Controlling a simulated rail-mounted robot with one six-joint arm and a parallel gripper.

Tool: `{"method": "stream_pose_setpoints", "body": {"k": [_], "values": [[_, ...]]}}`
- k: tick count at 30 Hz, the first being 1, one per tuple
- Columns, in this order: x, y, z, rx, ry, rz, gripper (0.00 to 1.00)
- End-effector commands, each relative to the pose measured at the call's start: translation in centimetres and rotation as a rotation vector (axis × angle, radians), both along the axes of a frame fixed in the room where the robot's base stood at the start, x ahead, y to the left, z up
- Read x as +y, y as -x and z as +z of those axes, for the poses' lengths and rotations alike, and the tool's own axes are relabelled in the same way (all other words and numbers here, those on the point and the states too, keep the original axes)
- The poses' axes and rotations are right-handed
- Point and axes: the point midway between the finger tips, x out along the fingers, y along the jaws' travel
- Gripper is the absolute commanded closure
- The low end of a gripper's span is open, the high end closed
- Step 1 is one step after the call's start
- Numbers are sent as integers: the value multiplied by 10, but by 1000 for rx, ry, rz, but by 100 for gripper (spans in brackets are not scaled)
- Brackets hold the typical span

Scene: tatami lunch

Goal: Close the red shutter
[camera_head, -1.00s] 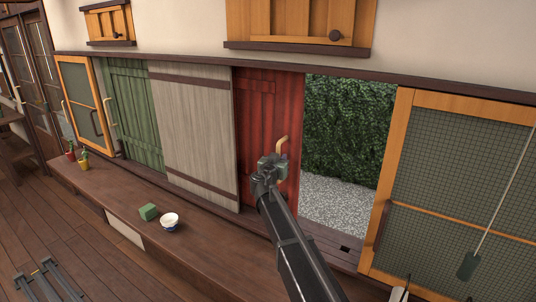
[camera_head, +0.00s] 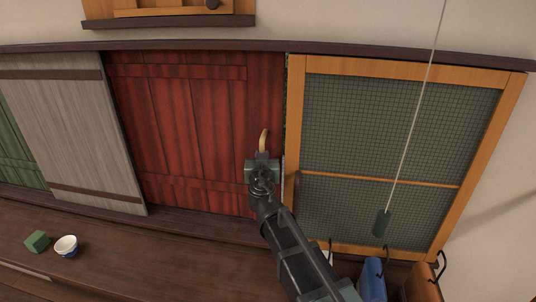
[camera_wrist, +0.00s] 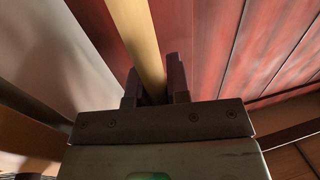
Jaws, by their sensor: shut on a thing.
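The red shutter (camera_head: 180,130) is a plank panel in the wall track. It now spans from the grey shutter on its left almost to the orange-framed screen on its right. Only a thin dark green sliver shows at its right edge. Its tan handle (camera_head: 264,140) stands near that edge. My gripper (camera_head: 262,158) is at the handle. In the wrist view the tan handle (camera_wrist: 143,45) runs between the two dark fingers of my gripper (camera_wrist: 156,88), which are shut on it. The lower end of the handle is hidden by my gripper.
The orange-framed screen (camera_head: 390,125) stands right of the shutter, with a hanging cord and green weight (camera_head: 382,223) before it. The grey shutter (camera_head: 75,125) is at left. A green block (camera_head: 37,241) and a bowl (camera_head: 66,246) sit on the ledge at left.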

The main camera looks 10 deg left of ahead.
Motion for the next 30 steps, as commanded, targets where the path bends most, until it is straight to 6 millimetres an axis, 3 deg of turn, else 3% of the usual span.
{"method": "stream_pose_setpoints", "body": {"k": [13,14,18,26,30], "values": [[0,3,0,0,0,5,100],[-1,3,0,0,0,5,80],[0,3,0,0,0,6,59],[1,3,0,0,0,8,58],[-1,13,0,0,0,8,58]]}}
